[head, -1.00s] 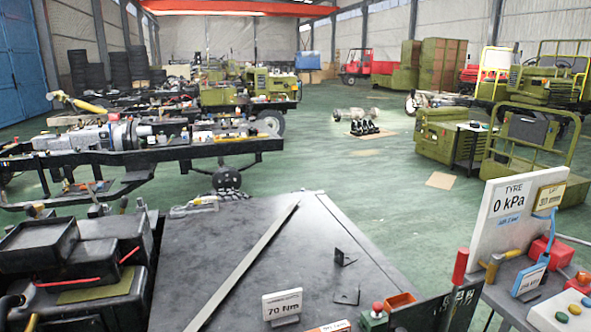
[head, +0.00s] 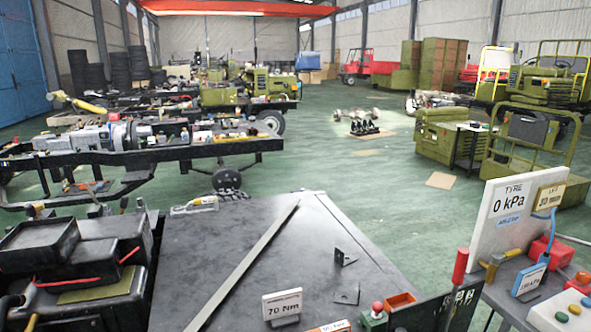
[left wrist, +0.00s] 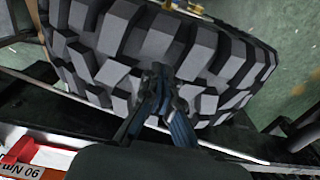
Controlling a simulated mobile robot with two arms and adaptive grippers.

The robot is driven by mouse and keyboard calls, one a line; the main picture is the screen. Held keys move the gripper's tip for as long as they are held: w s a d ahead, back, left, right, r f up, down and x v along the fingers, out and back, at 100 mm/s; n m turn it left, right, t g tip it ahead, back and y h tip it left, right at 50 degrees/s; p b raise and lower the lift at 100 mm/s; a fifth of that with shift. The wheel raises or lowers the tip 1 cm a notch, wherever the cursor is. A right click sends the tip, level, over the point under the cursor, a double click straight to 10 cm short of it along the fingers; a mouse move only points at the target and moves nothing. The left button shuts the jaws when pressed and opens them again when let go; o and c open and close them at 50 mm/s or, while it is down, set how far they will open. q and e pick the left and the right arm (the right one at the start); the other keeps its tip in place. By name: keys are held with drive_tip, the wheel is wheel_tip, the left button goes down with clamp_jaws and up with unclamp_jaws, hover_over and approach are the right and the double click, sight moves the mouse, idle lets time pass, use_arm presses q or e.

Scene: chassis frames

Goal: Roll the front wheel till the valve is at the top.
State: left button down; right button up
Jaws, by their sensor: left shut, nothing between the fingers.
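A large dark tyre (left wrist: 150,55) with chunky grey tread blocks fills the upper part of the left wrist view. Only its tread shows there. No valve can be made out. My left gripper (left wrist: 158,78) is shut and empty, with its fingertips in front of the tread. I cannot tell whether they touch it. In the head view a small dark wheel (head: 226,178) stands under the near end of a black chassis frame (head: 200,150). Neither gripper shows in the head view.
A dark bench top (head: 240,250) with a 70 Nm sign (head: 282,304) and a long bar lies in front. Black boxes (head: 80,250) stand at left. A tyre-pressure panel (head: 515,215) reading 0 kPa stands at right.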

use_arm(q)
drive_tip(key=shift+f, duration=0.15)
drive_tip(key=shift+f+b, duration=0.35)
drive_tip(key=shift+f, duration=0.4)
drive_tip(key=shift+a+r, duration=0.1)
drive_tip(key=shift+s+a+p, duration=0.15)
drive_tip(key=shift+a+p, duration=0.25)
drive_tip(key=shift+p, duration=0.4)
drive_tip(key=shift+s+a, duration=0.1)
drive_tip(key=shift+a, duration=0.05)
drive_tip(key=shift+s+a+p, duration=0.15)
drive_tip(key=shift+a+p, duration=0.3)
drive_tip(key=shift+p, duration=0.3)
drive_tip(key=shift+s+a, duration=0.1)
drive_tip(key=shift+a, duration=0.05)
